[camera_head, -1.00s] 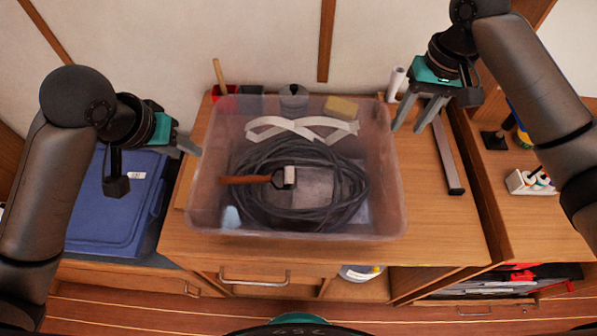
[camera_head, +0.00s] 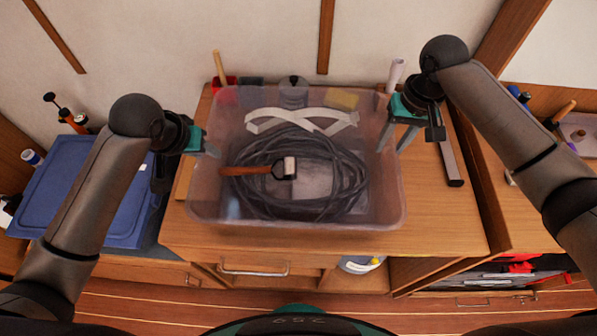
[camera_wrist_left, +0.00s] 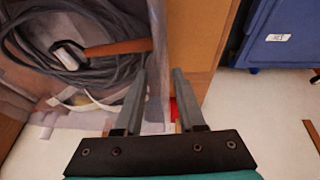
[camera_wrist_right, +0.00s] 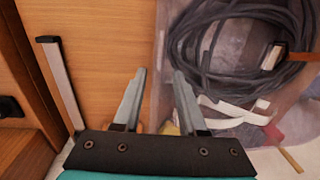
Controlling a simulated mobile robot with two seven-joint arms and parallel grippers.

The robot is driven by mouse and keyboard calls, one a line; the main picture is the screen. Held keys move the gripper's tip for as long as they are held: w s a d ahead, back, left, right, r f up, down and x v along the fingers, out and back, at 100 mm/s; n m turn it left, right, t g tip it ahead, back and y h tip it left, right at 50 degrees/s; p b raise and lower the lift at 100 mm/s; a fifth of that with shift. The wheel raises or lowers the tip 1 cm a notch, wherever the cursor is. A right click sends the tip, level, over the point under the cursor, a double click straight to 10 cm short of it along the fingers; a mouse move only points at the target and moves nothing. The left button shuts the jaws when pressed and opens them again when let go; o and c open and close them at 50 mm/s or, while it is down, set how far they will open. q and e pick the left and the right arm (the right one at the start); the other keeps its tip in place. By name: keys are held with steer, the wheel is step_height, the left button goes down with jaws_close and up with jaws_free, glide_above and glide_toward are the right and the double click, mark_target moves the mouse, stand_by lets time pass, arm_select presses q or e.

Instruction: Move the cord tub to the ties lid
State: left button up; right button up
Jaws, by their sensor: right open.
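The cord tub (camera_head: 382,212) is a translucent pinkish bin on the wooden worktop. It holds a coil of dark cord (camera_head: 345,190), a wooden-handled tool (camera_head: 245,171) and a crossed white strap (camera_head: 275,122). A blue lid (camera_head: 65,190), probably the ties lid, is at the left on a blue box; its label is unreadable in the left wrist view (camera_wrist_left: 278,37). My left gripper (camera_head: 214,151) is open at the tub's left rim. My right gripper (camera_head: 395,147) is open at its right rim. In both wrist views the tub's wall runs between the spread fingers.
A grey bar (camera_head: 451,160) lies on the worktop right of the tub, near a white roll (camera_head: 396,75). Red and dark containers and a grey jar (camera_head: 293,90) stand behind it. My left arm crosses over the blue lid. Bare worktop (camera_head: 440,220) shows at right.

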mark_target(218, 163)
arm_select(q)
steer(key=shift+x, duration=2.75)
arm_select(e)
steer(key=shift+a+f, duration=0.15)
steer(key=shift+f, duration=1.25)
steer(key=shift+a+f, duration=0.15)
steer(key=shift+f, duration=1.2)
arm_select(q)
steer(key=c, duration=0.6)
arm_select(e)
steer(key=c, duration=0.6)
arm_select(q)
steer(key=shift+d, duration=0.15)
jaws_close()
arm_select(e)
steer(key=shift+a, duration=0.15)
jaws_close()
